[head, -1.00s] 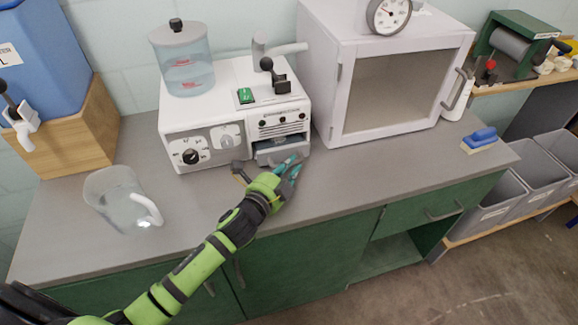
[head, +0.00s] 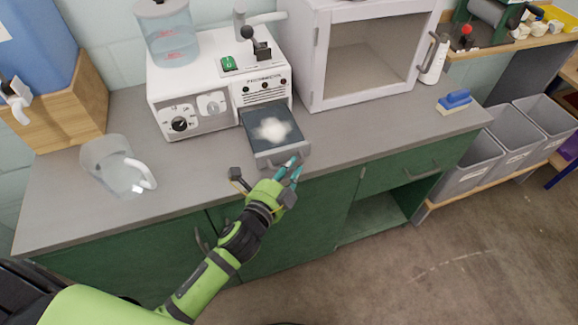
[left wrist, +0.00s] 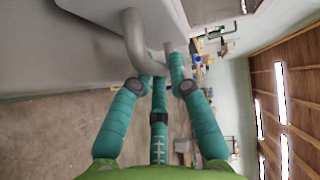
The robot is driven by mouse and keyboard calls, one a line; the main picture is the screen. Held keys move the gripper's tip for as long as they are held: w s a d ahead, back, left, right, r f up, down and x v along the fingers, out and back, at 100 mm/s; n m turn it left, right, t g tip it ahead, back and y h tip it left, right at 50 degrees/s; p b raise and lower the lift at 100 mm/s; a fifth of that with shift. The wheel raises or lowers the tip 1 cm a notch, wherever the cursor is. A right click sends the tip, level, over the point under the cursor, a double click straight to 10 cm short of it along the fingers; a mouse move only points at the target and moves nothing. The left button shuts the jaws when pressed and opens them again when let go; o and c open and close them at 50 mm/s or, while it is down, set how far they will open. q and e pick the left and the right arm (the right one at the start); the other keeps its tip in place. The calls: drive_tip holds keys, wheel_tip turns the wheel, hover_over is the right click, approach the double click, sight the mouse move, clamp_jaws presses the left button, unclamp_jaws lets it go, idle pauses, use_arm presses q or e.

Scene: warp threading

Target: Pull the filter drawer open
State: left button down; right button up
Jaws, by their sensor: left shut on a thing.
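The filter drawer (head: 258,115) sticks far out of the front right of the white machine (head: 198,72), above the grey counter. A pale, whitish heap (head: 271,130) lies in its dark inside. The drawer's handle (head: 283,155) is at its front end. My left gripper (head: 290,166) is at the handle, near the counter's front edge, with its teal fingers closed on it. The left wrist view shows the curved grey handle (left wrist: 134,42) between the fingers of my left gripper (left wrist: 160,72). My right gripper is in neither view.
A clear pitcher (head: 112,167) stands on the counter at the left, beside a blue container (head: 35,45) on a wooden stand. A white glass-fronted cabinet (head: 370,60) stands right of the machine. A blue brush (head: 456,100) lies farther right.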

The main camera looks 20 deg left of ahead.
use_arm(q)
drive_tip(key=c, duration=1.2)
unclamp_jaws()
drive_tip(key=shift+o, duration=0.2)
drive_tip(key=v, duration=1.2)
drive_tip(key=s+a+f+n+g+y, duration=0.1)
drive_tip(key=s+f+n+g, duration=0.1)
drive_tip(key=f, duration=0.8)
drive_tip(key=s+a+f+n+g, duration=0.1)
drive_tip(key=s+f+n+g, duration=0.15)
drive_tip(key=f, duration=0.65)
drive_tip(key=s+a+f+n+g+y, duration=0.1)
drive_tip(key=s+a+f+n+g, duration=0.15)
drive_tip(key=f, duration=0.75)
drive_tip(key=s+a+f+n+g, duration=0.1)
drive_tip(key=s+f+n+g, duration=0.3)
drive_tip(key=s+f, duration=0.4)
drive_tip(key=s+a+f+n+g+y, duration=0.1)
drive_tip(key=s+f+n+g, duration=0.3)
drive_tip(key=s+f, duration=0.5)
drive_tip(key=s+a+n, duration=0.1)
drive_tip(key=s, duration=0.5)
drive_tip(key=shift+a+f, duration=0.15)
drive_tip(key=shift+f, duration=0.15)
